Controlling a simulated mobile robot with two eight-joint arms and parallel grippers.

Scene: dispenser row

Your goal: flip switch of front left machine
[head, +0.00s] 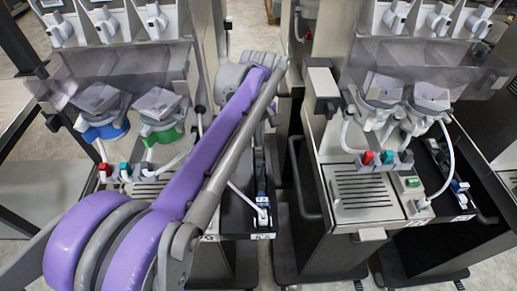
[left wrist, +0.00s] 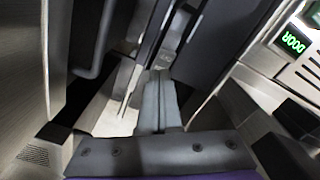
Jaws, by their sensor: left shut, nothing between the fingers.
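The front left machine (head: 62,180) stands at the left in the head view, with red and teal taps and blue and green collars under its hoppers. My purple left arm crosses in front of its right part. A black side bay (head: 238,217) with a blue and white part (head: 262,198) shows right of the arm. I cannot make out which part is the switch. My left gripper (left wrist: 162,88) is shut and empty in the left wrist view, its fingers in a gap between dark and metal panels. My arm mostly hides it in the head view. My right gripper is not in view.
A second machine (head: 352,215) stands at the right, with a grille, taps and a black handle. A narrow gap separates the machines.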

